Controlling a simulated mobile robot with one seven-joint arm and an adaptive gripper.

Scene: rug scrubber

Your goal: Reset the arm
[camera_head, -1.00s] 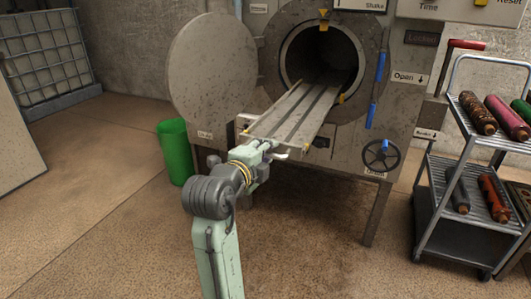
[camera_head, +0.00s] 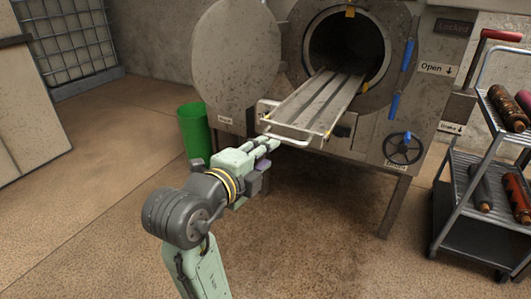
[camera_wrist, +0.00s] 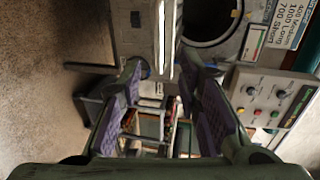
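My arm reaches up from the bottom of the head view. My gripper (camera_head: 269,144) is at the front left end of the extended metal tray (camera_head: 318,108); I cannot tell from the picture whether it touches the tray. In the wrist view my gripper (camera_wrist: 165,78) has its two purple-padded fingers spread apart, with nothing between them. The tray sticks out of the machine's round opening (camera_head: 345,48) and looks empty.
The round door (camera_head: 238,55) stands open to the left. A green bin (camera_head: 194,132) is on the floor below it. A handwheel (camera_head: 403,149) is on the machine front. A cart (camera_head: 480,185) with rolled rugs stands at right. The floor at left is clear.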

